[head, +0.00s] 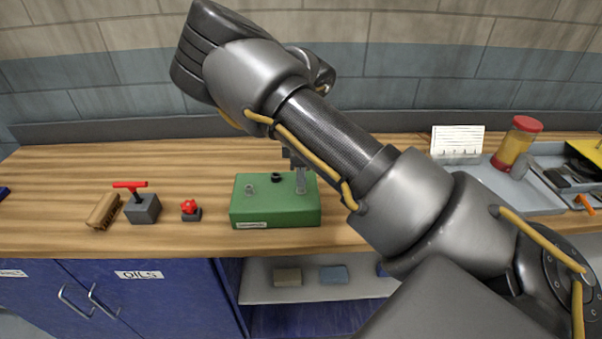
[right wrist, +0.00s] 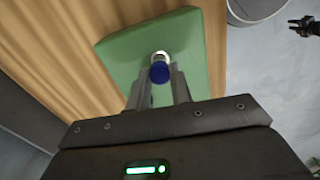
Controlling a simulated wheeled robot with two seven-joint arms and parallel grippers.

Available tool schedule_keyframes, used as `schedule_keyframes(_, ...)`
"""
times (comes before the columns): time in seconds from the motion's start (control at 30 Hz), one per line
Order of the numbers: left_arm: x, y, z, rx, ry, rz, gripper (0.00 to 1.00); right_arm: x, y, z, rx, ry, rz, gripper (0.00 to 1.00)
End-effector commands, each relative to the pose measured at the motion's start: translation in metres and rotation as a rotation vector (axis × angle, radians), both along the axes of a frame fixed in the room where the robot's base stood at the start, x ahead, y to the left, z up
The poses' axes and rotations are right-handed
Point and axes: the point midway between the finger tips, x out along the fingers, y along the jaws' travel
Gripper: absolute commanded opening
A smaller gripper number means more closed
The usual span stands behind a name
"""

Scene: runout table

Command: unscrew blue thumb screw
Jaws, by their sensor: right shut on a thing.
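The green box (head: 248,212) stands on the wooden table, with a label on its front and small fittings on top. My right gripper (head: 300,186) reaches down onto the right part of its top. In the right wrist view, the blue thumb screw (right wrist: 159,73) sits between the fingertips of my right gripper (right wrist: 160,82), which is shut on it. A pale, shiny collar shows just beyond the blue head. The screw's blue head cannot be made out in the head view. A small dark claw-like shape at the right wrist view's upper right may be my left gripper (right wrist: 303,26); its jaws are unclear.
At right are a white card (head: 457,141), a red-lidded jar (head: 517,143) and a grey tray (head: 535,203).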

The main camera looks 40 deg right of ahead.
Motion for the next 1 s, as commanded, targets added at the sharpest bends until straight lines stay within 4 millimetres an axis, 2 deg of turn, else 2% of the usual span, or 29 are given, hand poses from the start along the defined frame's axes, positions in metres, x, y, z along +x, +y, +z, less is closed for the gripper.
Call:
schedule_keyframes(0.17, 0.0001, -0.0002, 0.0018, 0.0, 0.0, 0.0, 0.32, -0.0002, 0.0001, 0.0001, -0.001, 0.001, 0.201, 0.0)
schedule_keyframes(0.5, 0.0004, -0.0003, 0.0018, 0.0, -0.001, 0.0, 0.32, 0.0, -0.0003, 0.0003, -0.001, 0.0, 0.24, 0.0)
schedule_keyframes(0.8, 0.0006, -0.0004, 0.0042, 0.0, -0.001, 0.0, 0.32, 0.0, -0.0006, 0.0006, -0.002, 0.0, 0.586, 0.0)
schedule_keyframes(1.0, 0.0006, -0.0004, 0.0041, 0.0, -0.001, 0.0, 0.32, 0.0001, -0.0001, 0.0004, 0.0, 0.0, 0.632, 0.0)
